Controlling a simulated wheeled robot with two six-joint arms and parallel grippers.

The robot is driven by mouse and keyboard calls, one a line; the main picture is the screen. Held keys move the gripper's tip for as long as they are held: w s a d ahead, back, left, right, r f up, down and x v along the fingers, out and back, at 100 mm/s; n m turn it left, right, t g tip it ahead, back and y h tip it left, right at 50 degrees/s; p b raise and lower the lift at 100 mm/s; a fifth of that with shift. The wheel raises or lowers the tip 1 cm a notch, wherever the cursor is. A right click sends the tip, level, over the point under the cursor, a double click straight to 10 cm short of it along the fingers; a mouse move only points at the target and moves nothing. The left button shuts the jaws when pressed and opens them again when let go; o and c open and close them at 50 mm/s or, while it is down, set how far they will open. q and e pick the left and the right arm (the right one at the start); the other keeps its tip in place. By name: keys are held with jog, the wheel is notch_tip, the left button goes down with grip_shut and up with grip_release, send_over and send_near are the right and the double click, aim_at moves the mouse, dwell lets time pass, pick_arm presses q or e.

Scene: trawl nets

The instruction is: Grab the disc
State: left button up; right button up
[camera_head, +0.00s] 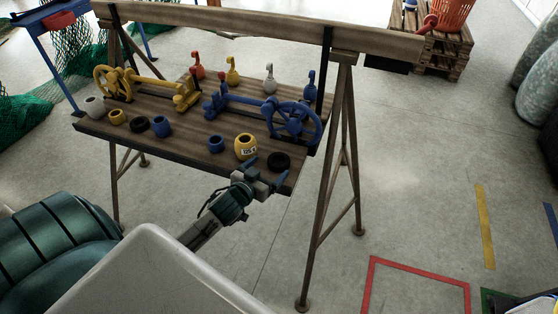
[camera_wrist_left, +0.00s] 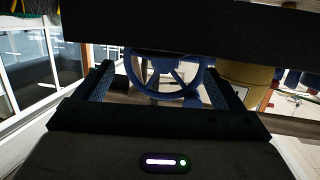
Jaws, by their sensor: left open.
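A black disc-like ring (camera_head: 279,161) lies near the right front corner of the wooden bench (camera_head: 190,146). A second black ring (camera_head: 139,124) lies further left among the pots; I cannot tell which one the task means. My left gripper (camera_head: 263,175) is open at the bench's front edge, close in front of the right-hand ring. In the left wrist view the open jaws (camera_wrist_left: 160,88) frame a blue handwheel (camera_wrist_left: 165,78) beyond them. I cannot make out the disc there, and contact is unclear. My right gripper is not in view.
The blue handwheel valve (camera_head: 292,120) stands behind the ring, and a yellow pot (camera_head: 246,147) is just left of it. A blue pot (camera_head: 215,143) is further left. A wooden trestle (camera_head: 345,150) rises at the right.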

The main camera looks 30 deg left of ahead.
aim_at(282, 157)
pick_arm(q)
jog(key=shift+w+f+p, duration=0.1)
jog(key=shift+w+p, duration=0.2)
jog(key=shift+w, duration=0.3)
jog(key=w, duration=0.1)
jog(key=w+f, duration=0.1)
jog(key=w+p, duration=0.1)
jog(key=w, duration=0.1)
jog(key=shift+f, duration=0.3)
jog(key=shift+s, duration=0.1)
jog(key=shift+c, duration=0.2)
jog(key=c, duration=1.1)
